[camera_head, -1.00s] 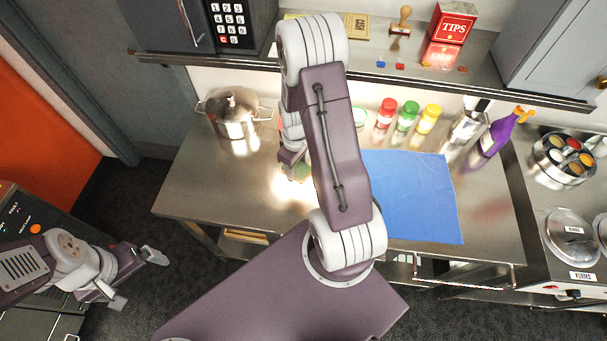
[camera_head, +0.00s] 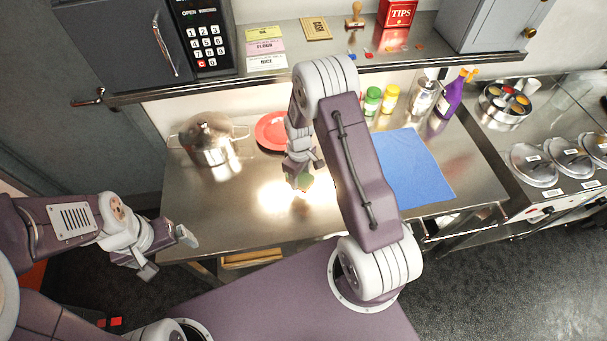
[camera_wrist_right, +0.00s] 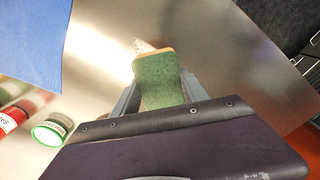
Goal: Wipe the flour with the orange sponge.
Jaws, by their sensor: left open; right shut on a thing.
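The sponge (camera_wrist_right: 160,82) shows a green face and a thin orange edge in the right wrist view. My right gripper (camera_wrist_right: 155,98) is shut on it, over the steel counter. In the head view, the right gripper (camera_head: 300,178) points down at the counter, with a bit of green sponge (camera_head: 304,182) at its tip. A small whitish patch that looks like flour (camera_wrist_right: 142,45) lies at the sponge's far edge in the wrist view. I cannot tell whether the sponge touches the counter. My left gripper (camera_head: 168,254) is open and empty, left of the counter's front edge.
The steel counter (camera_head: 240,215) holds a lidded pot (camera_head: 209,142), a red plate (camera_head: 270,131), a blue cloth (camera_head: 412,170), several jars and a purple spray bottle (camera_head: 452,95). A shelf (camera_head: 320,62) overhangs the back. The counter's front left is clear.

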